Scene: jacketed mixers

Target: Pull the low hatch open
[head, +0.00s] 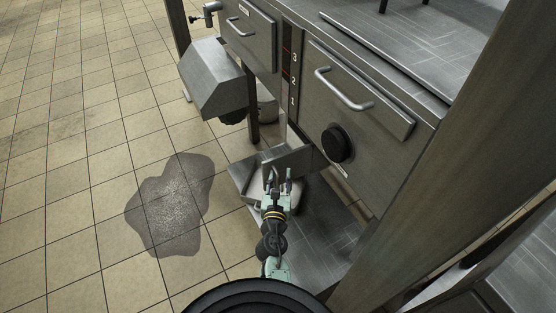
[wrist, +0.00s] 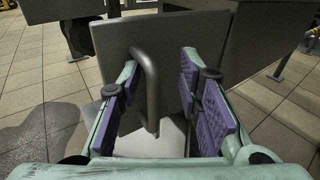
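The low hatch (head: 290,157) is a small grey metal panel beneath the drawer unit, just beyond my gripper (head: 279,176). In the wrist view the hatch (wrist: 200,35) fills the middle, and its grey bar handle (wrist: 152,90) runs upright. My gripper (wrist: 160,103) is open, with purple-padded fingers on both sides of the handle. The handle is nearer the left finger, with a clear gap to the right finger. I cannot tell whether the left finger touches it. How far the hatch stands open is unclear.
A drawer front (head: 355,105) with a bar handle and a black knob (head: 336,144) are above right of my gripper. A metal box (head: 213,80) juts out at the upper left. A low metal shelf (head: 325,235) is at right. A dark wet patch (head: 172,205) marks the open tiled floor.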

